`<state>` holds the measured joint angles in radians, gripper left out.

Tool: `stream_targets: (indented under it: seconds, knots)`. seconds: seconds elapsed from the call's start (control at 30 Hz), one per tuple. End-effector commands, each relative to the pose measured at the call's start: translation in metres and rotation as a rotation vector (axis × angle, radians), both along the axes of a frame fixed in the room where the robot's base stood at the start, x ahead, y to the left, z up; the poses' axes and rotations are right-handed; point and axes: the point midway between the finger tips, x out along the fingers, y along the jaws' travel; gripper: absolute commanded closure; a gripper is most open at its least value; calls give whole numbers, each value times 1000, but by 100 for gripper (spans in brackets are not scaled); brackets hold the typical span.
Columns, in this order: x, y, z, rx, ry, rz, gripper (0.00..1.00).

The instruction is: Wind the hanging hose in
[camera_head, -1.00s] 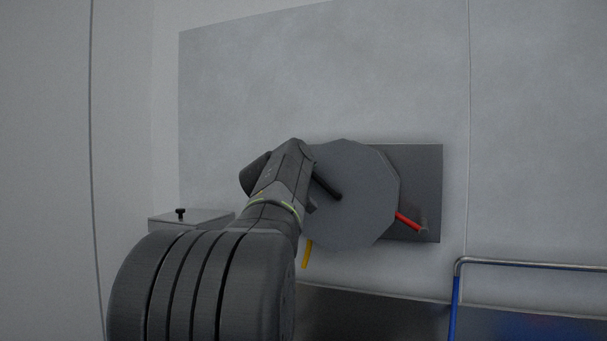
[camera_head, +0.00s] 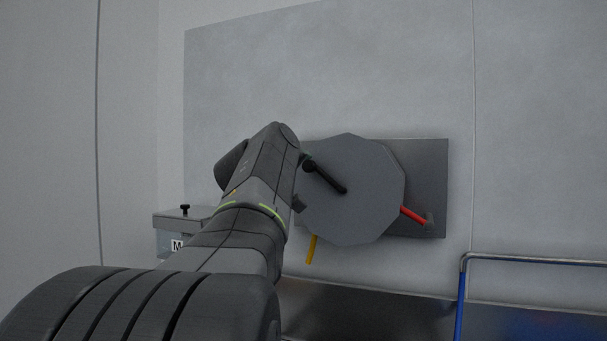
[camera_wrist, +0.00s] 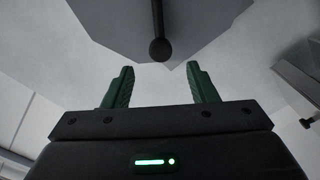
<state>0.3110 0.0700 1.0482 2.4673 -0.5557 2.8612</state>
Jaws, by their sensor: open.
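The hose reel is a grey many-sided disc (camera_head: 360,200) on a dark wall plate (camera_head: 428,170). A black crank handle (camera_head: 327,178) stands out from its face. A short yellow hose end (camera_head: 312,250) hangs below the disc. A red lever (camera_head: 412,215) sits at the disc's right. In the wrist view, my gripper (camera_wrist: 160,78) is open and empty, its green fingers apart. The handle's round black knob (camera_wrist: 160,50) is just beyond the fingertips, roughly centred between them and apart from them. In the head view my arm hides most of the gripper.
A grey box with a black knob (camera_head: 185,209) and a partly hidden label stands at the lower left. A blue and metal rail (camera_head: 530,261) is at the lower right. A dark surface (camera_head: 370,312) lies below the reel. The wall above is clear.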

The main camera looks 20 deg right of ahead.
Motion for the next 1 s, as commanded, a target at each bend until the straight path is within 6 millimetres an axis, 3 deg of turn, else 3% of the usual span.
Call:
stream_targets:
  seconds: [0.1, 0.33, 1.0]
  knots:
    - [-19, 15, -2, -1, -1, 2, 47]
    - [-38, 29, -1, -1, 1, 0, 47]
    - [-41, 29, 0, -23, 11, -5, 49]
